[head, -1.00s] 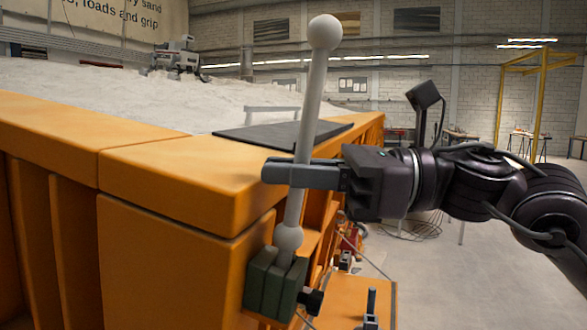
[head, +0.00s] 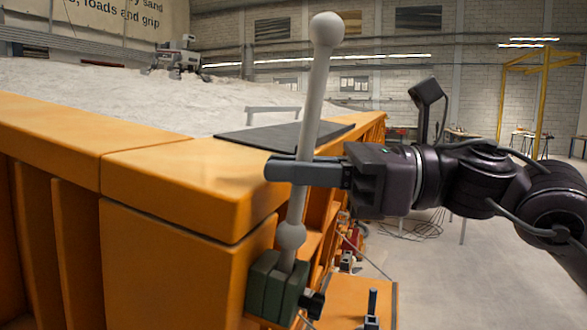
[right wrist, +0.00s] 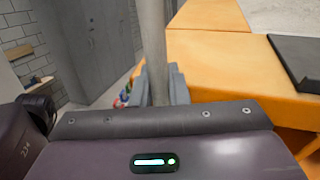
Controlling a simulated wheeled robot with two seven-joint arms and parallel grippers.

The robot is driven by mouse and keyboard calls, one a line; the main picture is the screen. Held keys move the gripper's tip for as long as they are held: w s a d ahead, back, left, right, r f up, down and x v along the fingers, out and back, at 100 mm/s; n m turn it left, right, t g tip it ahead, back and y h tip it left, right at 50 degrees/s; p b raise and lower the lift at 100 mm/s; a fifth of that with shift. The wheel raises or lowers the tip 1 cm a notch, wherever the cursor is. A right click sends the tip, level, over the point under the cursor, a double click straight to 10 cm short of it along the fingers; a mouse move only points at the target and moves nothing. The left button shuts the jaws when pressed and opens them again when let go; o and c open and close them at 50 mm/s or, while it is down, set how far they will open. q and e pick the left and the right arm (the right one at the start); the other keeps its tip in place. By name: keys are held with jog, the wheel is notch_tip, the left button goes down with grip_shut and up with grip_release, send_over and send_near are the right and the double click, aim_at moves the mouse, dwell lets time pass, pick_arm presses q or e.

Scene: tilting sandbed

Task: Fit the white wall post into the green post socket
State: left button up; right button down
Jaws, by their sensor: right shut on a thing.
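The white wall post (head: 315,105) has a ball at its top and another ball low down. My right gripper (head: 292,171) is shut on the post around its middle, and the post leans slightly to the right at the top. The green post socket (head: 276,287) is fixed at the corner of the orange bed wall. The post's lower end is at the socket's top, with the lower ball just above it; how deep the end sits is hidden. In the right wrist view the post (right wrist: 154,45) stands between the finger pads. My left gripper is not in view.
The orange bed wall (head: 170,185) stands close on the left, holding pale sand (head: 90,95). A dark flat plate (head: 270,134) lies on its rim behind the post. A black knob (head: 313,304) sticks out from the socket's right side. Open floor lies to the right.

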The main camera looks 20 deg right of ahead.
jog(key=shift+s+d+r+p, duration=0.2)
jog(key=shift+r+p, duration=0.7)
jog(key=shift+r, duration=0.35)
jog(key=shift+s+d+r+p, duration=0.1)
jog(key=shift+d+r+p, duration=0.05)
jog(key=shift+r+p, duration=0.95)
jog(key=shift+s+d+r+p, duration=0.15)
jog(key=shift+r+p, duration=0.55)
jog(key=shift+r, duration=0.75)
jog(key=shift+d, duration=0.1)
